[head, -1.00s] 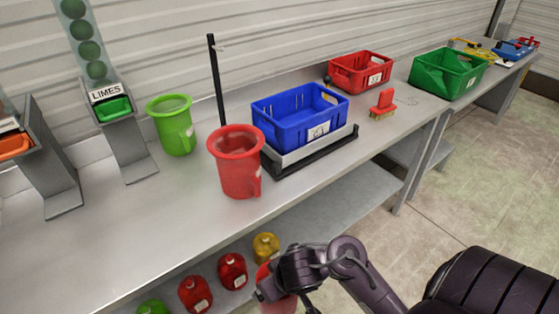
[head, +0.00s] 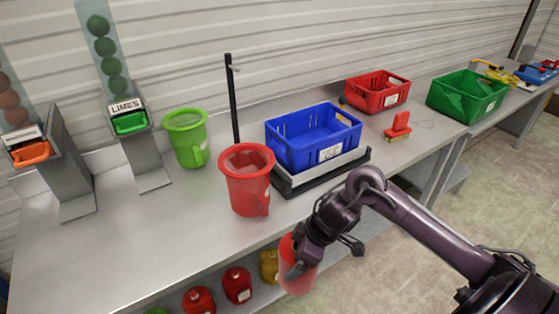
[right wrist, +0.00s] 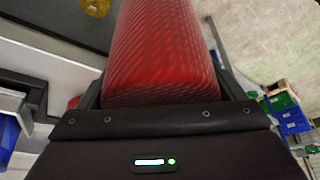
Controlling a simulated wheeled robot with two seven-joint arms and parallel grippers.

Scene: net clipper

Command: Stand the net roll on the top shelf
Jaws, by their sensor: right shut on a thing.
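My right gripper (head: 306,258) is shut on the red net roll (head: 294,272). It holds the roll close to upright in front of the bench's front edge, at about the height of the lower shelf. In the right wrist view the roll (right wrist: 160,52) is a red meshed cylinder between the two fingers, its far end out of the picture. A top shelf cannot be made out for certain. The bench has a grey top (head: 190,225) and a lower shelf (head: 345,262) below it. My left gripper is not in view.
A red jug (head: 247,185), a green jug (head: 187,142) and a blue crate (head: 345,138) on a scale stand on the bench. Red bottles (head: 237,284) and a yellow bottle (head: 269,266) stand on the lower shelf. The front left of the bench top is clear.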

